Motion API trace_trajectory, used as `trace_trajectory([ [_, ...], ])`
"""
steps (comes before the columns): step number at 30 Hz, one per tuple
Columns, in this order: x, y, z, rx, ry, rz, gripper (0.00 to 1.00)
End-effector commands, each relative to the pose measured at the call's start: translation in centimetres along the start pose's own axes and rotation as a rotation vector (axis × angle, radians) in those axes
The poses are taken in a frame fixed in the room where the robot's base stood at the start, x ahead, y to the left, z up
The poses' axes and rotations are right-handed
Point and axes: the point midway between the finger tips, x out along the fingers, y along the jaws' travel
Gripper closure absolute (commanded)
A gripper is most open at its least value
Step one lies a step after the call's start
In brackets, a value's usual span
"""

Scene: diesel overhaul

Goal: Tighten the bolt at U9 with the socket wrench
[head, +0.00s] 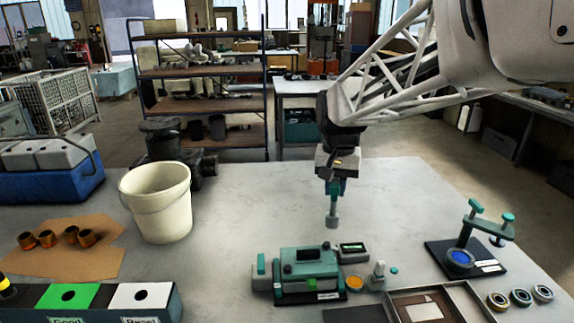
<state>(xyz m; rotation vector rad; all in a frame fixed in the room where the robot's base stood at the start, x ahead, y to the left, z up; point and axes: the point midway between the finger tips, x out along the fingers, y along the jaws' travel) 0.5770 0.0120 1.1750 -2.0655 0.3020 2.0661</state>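My gripper (334,180) points straight down above the middle of the table. It appears shut on the socket wrench (331,217), which hangs upright with its grey socket end downward. The fingers and the wrench's upper part overlap, so the grip itself is small to see. Below and in front of the wrench is a teal and dark device (306,268) on the table. The socket looks apart from this device. I cannot make out a U9 label or pick out its bolt.
A cream bucket (158,205) stands left. Bronze bushings lie on cardboard (70,258). A sorting box (160,312) is at front left. A teal clamp stand (466,250), a tray (472,297) and bearing rings (521,298) are at right. The table's centre-back (260,195) is clear.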

Motion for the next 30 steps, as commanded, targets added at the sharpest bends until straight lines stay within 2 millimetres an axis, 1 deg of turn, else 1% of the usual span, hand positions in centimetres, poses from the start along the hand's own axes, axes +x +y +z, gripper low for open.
trace_trajectory([
  [9, -0.1, 1.0, 3.2, 0.0, 0.001, 0.0, 1.0],
  [13, 0.0, 1.3, 4.0, 0.0, 0.0, 0.0, 1.0],
  [19, 0.0, 1.4, 4.3, 0.0, 0.0, 0.0, 1.0],
  [30, 0.2, 1.7, 4.0, 0.005, 0.0, 0.0, 1.0],
])
